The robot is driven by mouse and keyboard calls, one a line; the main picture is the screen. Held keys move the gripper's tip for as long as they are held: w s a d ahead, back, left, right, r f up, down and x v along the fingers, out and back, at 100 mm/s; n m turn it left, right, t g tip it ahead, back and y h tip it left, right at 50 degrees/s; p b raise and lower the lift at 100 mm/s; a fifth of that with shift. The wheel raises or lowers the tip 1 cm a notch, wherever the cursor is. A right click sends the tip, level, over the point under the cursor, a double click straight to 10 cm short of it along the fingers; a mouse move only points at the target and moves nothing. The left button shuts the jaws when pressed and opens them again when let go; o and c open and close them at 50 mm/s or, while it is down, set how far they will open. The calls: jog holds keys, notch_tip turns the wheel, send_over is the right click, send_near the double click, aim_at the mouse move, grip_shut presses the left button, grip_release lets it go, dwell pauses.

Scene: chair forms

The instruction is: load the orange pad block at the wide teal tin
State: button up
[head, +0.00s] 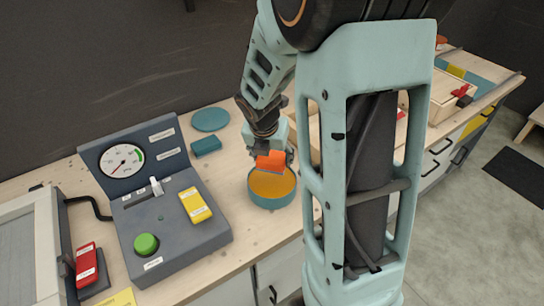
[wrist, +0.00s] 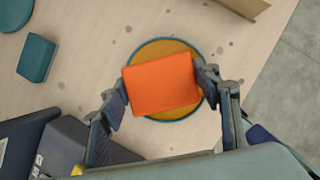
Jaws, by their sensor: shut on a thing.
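The orange pad block (wrist: 161,83) is between the two fingers of my gripper (wrist: 161,90) in the wrist view. In the head view the orange block (head: 271,160) hangs from my gripper (head: 272,154), over the back part of the wide teal tin (head: 271,202). The tin is round, with a teal wall and an amber inside. In the wrist view the block covers most of the tin (wrist: 178,117), and only parts of its rim and inside show. My gripper is shut on the block. The exact height above the tin is hard to tell.
A grey console (head: 165,210) with a gauge, green button and yellow block stands left of the tin. A teal block (head: 206,146) and a teal disc (head: 210,119) lie behind it. A wooden tray (head: 440,100) is at the right. Some bare tabletop surrounds the tin.

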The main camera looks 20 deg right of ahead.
aim_at(273, 178)
jog(key=shift+f+n, duration=0.1)
jog(key=shift+n, duration=0.2)
notch_tip(273, 178, down, 6)
jog(key=b, duration=0.6)
jog(key=shift+f+b, duration=0.3)
jog(key=shift+f, duration=0.1)
dwell(2.3)
jog(key=shift+r, duration=0.1)
notch_tip(273, 178, up, 7)
jog(key=p, duration=0.8)
dwell(0.8)
